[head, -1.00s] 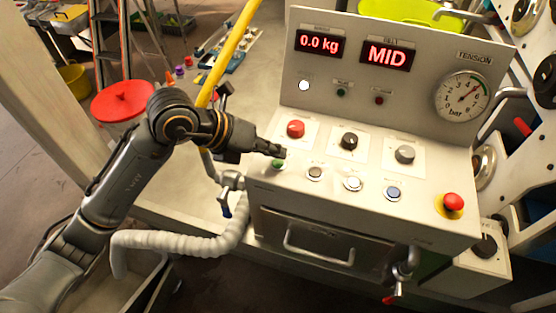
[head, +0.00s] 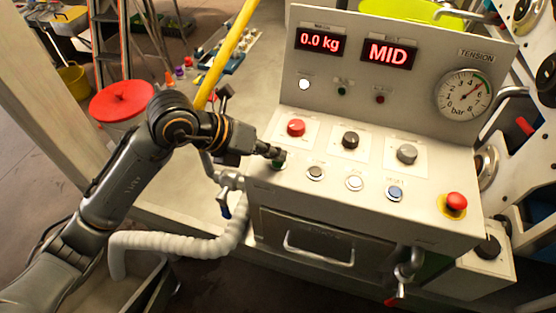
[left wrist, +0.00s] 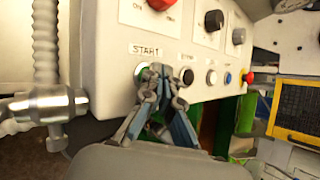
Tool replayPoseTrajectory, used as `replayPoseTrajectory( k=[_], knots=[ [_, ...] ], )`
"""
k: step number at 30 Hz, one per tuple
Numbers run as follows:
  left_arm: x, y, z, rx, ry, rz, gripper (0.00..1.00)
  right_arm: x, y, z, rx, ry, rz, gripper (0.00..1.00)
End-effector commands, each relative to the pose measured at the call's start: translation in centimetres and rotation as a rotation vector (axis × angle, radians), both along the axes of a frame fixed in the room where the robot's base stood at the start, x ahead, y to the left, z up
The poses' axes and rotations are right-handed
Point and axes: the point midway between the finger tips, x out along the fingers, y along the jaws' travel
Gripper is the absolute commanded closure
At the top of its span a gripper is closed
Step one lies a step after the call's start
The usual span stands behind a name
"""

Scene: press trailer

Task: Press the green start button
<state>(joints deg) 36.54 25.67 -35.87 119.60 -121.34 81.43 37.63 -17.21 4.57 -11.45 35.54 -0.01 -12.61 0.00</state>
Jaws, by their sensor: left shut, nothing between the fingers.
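The green start button (head: 278,164) is at the left end of the lower button row on the control panel (head: 262,180). In the head view my left gripper (head: 279,155) is shut and empty, with its tips right at the button and covering part of it. In the left wrist view the START label (left wrist: 145,50) shows above the closed fingers (left wrist: 158,72). My right gripper is not in view.
A red emergency knob (head: 455,201) is at the far right. A tap (head: 229,182) with a hose stands left of the panel.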

Motion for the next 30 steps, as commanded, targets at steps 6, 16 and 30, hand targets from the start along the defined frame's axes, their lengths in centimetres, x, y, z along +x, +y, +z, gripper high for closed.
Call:
replayPoseTrajectory(
  k=[6,16,30],
  knots=[
    [0.0,0.0,-0.3,0.0,0.0,0.0,1.0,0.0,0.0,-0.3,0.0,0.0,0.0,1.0],
    [0.0,0.0,-0.6,0.0,0.001,-0.001,1.0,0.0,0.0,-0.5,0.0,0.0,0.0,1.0],
    [0.0,0.0,0.8,0.001,0.001,0.0,1.0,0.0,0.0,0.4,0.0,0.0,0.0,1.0]
  ],
)
